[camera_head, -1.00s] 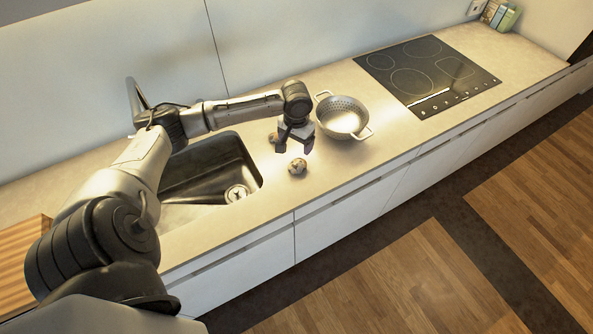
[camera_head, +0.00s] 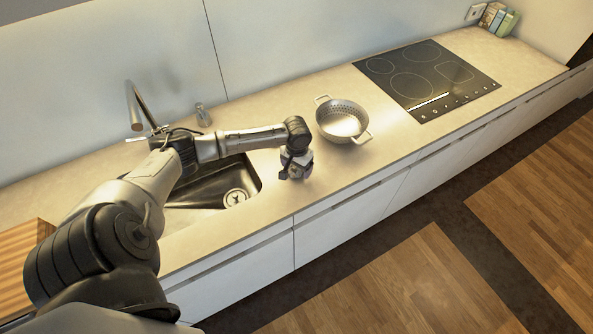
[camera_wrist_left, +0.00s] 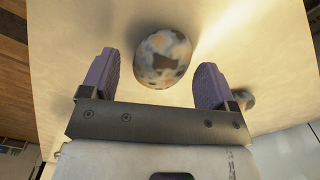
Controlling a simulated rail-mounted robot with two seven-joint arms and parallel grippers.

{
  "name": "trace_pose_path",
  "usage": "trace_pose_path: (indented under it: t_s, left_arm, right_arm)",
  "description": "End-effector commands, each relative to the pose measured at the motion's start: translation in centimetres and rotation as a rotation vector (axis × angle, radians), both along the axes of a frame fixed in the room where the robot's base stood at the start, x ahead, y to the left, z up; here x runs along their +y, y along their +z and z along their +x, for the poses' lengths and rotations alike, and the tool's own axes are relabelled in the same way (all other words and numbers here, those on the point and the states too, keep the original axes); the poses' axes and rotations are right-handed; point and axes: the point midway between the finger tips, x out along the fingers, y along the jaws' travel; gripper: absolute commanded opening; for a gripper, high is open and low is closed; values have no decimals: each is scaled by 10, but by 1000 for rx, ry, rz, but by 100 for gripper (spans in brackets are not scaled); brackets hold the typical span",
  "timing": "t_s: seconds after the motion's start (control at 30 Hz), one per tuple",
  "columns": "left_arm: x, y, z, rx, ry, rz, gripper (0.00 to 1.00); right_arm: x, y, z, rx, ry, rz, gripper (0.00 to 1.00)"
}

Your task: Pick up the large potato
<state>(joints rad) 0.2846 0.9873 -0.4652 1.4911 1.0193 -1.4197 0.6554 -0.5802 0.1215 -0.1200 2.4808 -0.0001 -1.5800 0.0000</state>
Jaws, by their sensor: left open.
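My left gripper (camera_head: 296,172) is over the counter between the sink and the colander, pointing down. In the left wrist view its two fingers are apart, with nothing gripped. The large potato (camera_wrist_left: 162,58), mottled brown, grey and whitish, lies on the counter between and just ahead of the fingertips. A gap shows on each side of it. A smaller potato (camera_wrist_left: 243,100) is partly hidden behind the right-hand finger in that view. In the head view my gripper and arm hide most or all of both potatoes. My right gripper is not in view.
A metal colander (camera_head: 342,121) with two handles stands right of my gripper. A sink (camera_head: 215,186) with a tall faucet (camera_head: 137,108) is to the left. A black cooktop (camera_head: 426,77) lies farther right. The counter's front edge is close to the gripper.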

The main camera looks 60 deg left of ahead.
Motion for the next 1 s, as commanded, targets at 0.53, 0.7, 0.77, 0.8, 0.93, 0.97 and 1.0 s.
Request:
trace_pose_path:
  t_s: [0.53,0.7,0.77,0.8,0.93,0.97,1.0]
  left_arm:
    - [0,-12,-1,0,0,2,69]
    - [0,-12,-1,0,0,2,53]
    - [0,-12,-1,0,0,2,47]
    - [0,-12,-1,0,0,2,43]
    - [0,-12,-1,0,0,2,30]
    - [0,-12,-1,0,0,2,28]
    - [0,-11,0,0,0,1,27]
  right_arm:
    - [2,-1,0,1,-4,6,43]
    - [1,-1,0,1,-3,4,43]
    - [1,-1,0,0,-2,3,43]
    - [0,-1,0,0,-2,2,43]
    - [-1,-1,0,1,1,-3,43]
    - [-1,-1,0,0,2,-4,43]
    - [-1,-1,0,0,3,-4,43]
